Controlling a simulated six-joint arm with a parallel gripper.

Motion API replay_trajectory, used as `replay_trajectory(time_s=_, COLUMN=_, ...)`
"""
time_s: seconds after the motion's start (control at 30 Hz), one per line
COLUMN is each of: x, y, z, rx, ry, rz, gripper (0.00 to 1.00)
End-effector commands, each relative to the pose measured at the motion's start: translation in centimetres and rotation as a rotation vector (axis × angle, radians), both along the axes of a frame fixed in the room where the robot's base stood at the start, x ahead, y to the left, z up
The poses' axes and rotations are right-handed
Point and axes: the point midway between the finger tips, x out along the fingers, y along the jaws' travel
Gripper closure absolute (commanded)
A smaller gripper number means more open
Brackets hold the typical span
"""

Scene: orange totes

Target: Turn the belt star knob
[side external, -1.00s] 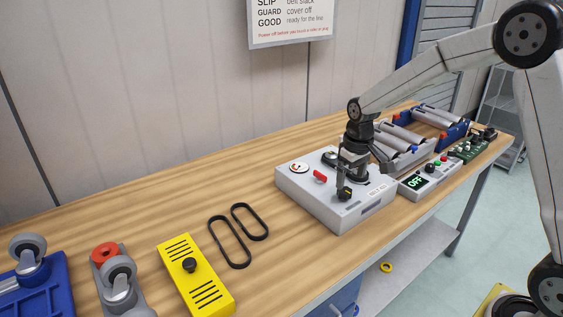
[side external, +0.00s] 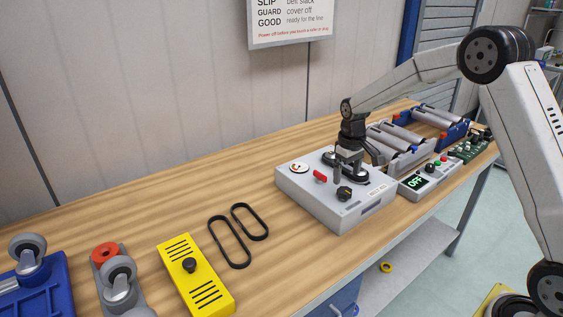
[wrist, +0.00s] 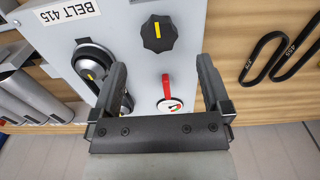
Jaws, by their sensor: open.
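The belt star knob (side external: 344,193) is black and lobed, on the front of the grey belt box (side external: 315,203). In the wrist view the star knob (wrist: 159,34) carries a yellow mark and sits just beyond my fingertips. My gripper (side external: 350,172) is above the box, behind the knob in the side view and apart from it. In the wrist view my gripper (wrist: 162,72) is open, with nothing held between its fingers. A red lever (wrist: 166,86) and a round gauge (wrist: 170,106) show between the fingers. A black pulley (wrist: 93,62) is partly hidden by the left finger.
The control box (side external: 428,178) reads OFF. Rollers (side external: 400,138) stand behind it. Two black belts (side external: 230,242) and a yellow slotted cover (side external: 196,275) lie on the table (side external: 130,235) to the left. Caster wheels (side external: 118,270) stand at far left.

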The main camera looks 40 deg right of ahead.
Motion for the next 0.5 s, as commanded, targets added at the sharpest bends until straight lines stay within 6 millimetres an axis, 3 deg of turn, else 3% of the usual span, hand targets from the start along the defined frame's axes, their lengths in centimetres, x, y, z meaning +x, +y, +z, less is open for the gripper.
replay_trajectory(time_s=0.3, x=-0.1, y=0.0, z=-4.0, rx=0.001, ry=0.003, rz=0.0, gripper=0.02)
replay_trajectory(time_s=0.5, x=0.0, y=0.0, z=-5.2, rx=0.0, ry=0.001, rz=0.0, gripper=0.02)
